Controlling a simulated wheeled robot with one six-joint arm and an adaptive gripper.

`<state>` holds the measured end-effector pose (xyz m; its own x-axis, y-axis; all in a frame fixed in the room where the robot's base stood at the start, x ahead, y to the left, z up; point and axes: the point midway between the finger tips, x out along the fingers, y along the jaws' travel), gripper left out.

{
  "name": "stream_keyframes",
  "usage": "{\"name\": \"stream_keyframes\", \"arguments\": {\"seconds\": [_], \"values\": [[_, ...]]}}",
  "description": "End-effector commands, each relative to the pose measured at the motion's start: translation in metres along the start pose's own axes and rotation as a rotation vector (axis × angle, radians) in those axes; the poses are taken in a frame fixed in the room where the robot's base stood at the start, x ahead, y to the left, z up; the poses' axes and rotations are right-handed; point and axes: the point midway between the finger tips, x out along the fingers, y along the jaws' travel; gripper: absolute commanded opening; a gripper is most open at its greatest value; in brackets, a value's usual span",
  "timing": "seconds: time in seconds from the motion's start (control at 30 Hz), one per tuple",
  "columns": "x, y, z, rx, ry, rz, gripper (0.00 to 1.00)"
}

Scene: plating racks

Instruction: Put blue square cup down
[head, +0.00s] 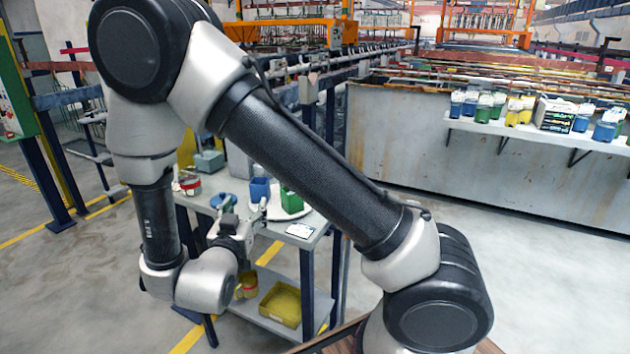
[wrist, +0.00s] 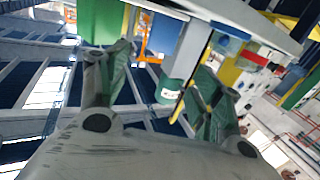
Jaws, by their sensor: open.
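Whether a finger touches the cup I cannot tell.
A blue round item (head: 222,200) lies left of the tray, and a white label card (head: 301,230) lies at the table's front right. A yellow bin (head: 281,304) sits on the lower shelf. Several cups stand on a wall shelf (head: 548,133) at right. Floor at right is clear.

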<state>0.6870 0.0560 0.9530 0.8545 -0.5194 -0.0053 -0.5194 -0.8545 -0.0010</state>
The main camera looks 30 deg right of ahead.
Motion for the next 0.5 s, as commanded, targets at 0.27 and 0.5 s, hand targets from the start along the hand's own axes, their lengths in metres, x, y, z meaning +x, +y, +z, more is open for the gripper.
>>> {"name": "stream_keyframes", "arguments": {"seconds": [0.27,0.5], "values": [[0.052,-0.026,-0.024,0.197,-0.303,-0.166,0.66],[0.061,-0.019,-0.099,0.274,-0.656,-0.506,0.66]]}}
